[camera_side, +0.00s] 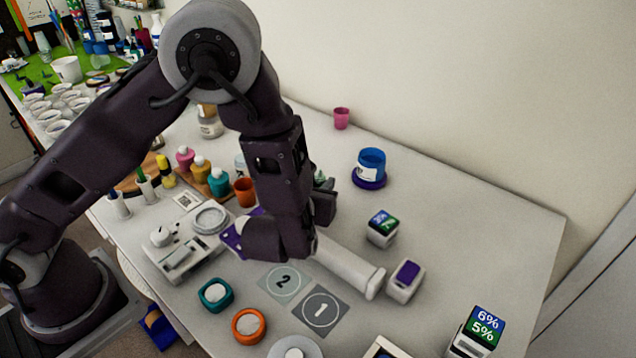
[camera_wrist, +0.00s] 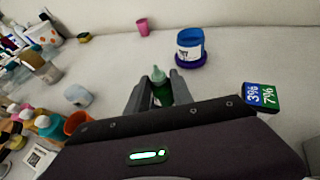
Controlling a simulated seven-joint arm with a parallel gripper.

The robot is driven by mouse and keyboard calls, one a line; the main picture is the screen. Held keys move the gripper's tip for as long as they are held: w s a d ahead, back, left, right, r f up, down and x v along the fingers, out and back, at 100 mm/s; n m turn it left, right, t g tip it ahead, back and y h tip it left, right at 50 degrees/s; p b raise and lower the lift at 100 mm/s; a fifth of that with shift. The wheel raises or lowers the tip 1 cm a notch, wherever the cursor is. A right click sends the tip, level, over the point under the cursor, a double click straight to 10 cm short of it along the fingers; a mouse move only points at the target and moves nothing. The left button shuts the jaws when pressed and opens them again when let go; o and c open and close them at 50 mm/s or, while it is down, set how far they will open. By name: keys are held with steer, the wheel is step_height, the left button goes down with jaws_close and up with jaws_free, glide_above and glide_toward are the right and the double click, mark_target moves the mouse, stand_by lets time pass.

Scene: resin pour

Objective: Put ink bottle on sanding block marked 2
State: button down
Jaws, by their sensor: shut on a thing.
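My gripper (camera_wrist: 160,88) is shut on a small green ink bottle (camera_wrist: 162,92) with a pale teal nozzle, which points up between the two grey fingers in the wrist view. In the side view my gripper (camera_side: 323,200) is mostly behind my arm, and only a bit of the bottle shows there. The sanding block marked 2 (camera_side: 272,285) is a flat grey square with a ringed number, on the table in front of my arm in the side view. Its top is bare. My gripper is behind it, towards the wall. The block does not show in the wrist view.
A block marked 1 (camera_side: 321,311) adjoins block 2. A white roller (camera_side: 345,266) lies close behind them. Teal (camera_side: 215,294) and orange (camera_side: 249,325) round pots stand in front. A blue cup (camera_side: 371,162) and percent cube (camera_side: 382,229) stand to the right.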

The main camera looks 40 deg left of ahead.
steer(key=c, duration=1.1)
jaws_free()
